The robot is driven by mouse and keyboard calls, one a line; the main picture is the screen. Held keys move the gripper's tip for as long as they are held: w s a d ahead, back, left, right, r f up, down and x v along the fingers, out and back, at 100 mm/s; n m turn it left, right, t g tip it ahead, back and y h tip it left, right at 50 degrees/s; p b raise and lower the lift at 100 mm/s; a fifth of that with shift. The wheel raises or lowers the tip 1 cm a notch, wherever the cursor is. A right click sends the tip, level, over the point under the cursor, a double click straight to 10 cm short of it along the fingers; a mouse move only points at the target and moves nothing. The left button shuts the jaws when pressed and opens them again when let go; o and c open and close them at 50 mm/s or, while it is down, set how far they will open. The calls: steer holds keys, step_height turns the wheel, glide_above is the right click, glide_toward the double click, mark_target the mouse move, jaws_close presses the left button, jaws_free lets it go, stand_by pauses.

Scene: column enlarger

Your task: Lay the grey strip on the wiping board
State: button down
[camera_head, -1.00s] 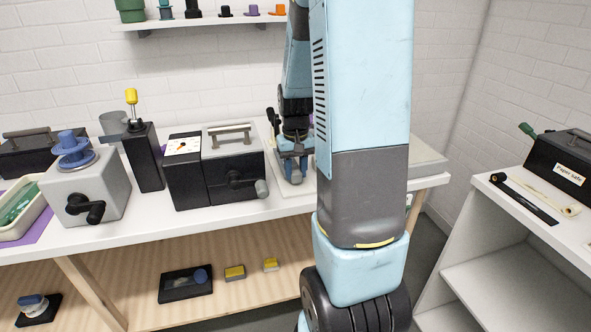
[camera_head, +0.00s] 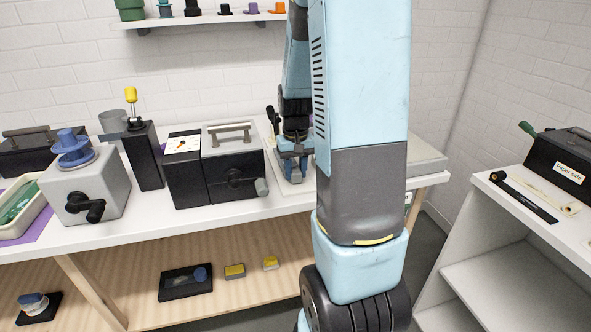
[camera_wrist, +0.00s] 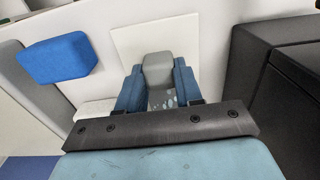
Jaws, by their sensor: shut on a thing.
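My gripper (camera_wrist: 158,85) is shut on a grey piece (camera_wrist: 158,68), which I take to be the grey strip. It sits between the two blue fingers in the wrist view. Its lower part looks paler and speckled, and its full length cannot be told. A flat off-white board (camera_wrist: 125,42), seemingly the wiping board, lies behind and under the fingertips. Whether the strip touches it is unclear. In the head view my gripper (camera_head: 292,172) points down at the bench right of the black box, and my arm hides much of this area. The strip cannot be made out there.
A blue block (camera_wrist: 57,58) lies left of the board in the wrist view. A shelf (camera_head: 210,22) hangs above the bench.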

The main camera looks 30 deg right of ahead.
steer(key=shift+f, duration=0.3)
steer(key=c, duration=0.7)
jaws_free()
steer(key=shift+o, duration=0.2)
steer(key=shift+r, duration=0.15)
steer(key=shift+r, duration=3.85)
step_height(320, 180, up, 14)
steer(key=shift+f, duration=0.15)
